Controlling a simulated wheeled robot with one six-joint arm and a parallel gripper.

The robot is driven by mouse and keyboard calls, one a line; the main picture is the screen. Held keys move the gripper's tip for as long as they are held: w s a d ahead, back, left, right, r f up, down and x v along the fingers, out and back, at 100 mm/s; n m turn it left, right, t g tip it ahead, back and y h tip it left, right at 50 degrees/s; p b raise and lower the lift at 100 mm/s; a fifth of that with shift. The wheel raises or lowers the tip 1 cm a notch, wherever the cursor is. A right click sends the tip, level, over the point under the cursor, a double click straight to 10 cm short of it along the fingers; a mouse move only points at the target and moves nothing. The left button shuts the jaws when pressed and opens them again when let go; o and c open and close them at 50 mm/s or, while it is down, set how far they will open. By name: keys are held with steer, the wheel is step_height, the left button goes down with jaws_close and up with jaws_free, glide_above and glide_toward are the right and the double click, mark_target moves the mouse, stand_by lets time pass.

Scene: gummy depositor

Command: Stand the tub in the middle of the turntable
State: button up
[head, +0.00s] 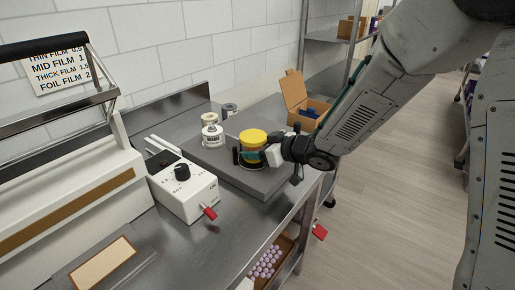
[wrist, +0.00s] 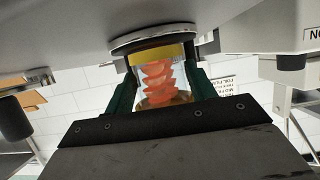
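The tub (head: 252,146) has a yellow end and clear walls, with orange-red pieces inside. It stands upright over the grey platform (head: 222,163) in the head view. In the wrist view the tub (wrist: 160,78) fills the space between my green fingers, its yellow end by a round, pale-rimmed disc, which looks like the turntable (wrist: 135,45). My gripper (head: 252,156) is shut on the tub from the right side. In the head view the tub and fingers hide most of the turntable. I cannot tell whether the tub touches it or is centred.
A white labelled jar (head: 212,136) and small rolls stand left of and behind the tub. A white control box (head: 184,188) with a black knob and red switch is at front left. An open cardboard box (head: 302,106) is behind my gripper. The platform's front is clear.

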steer(key=o, duration=0.4)
steer(key=shift+r, duration=0.15)
steer(key=v, duration=1.2)
steer(key=shift+r, duration=0.1)
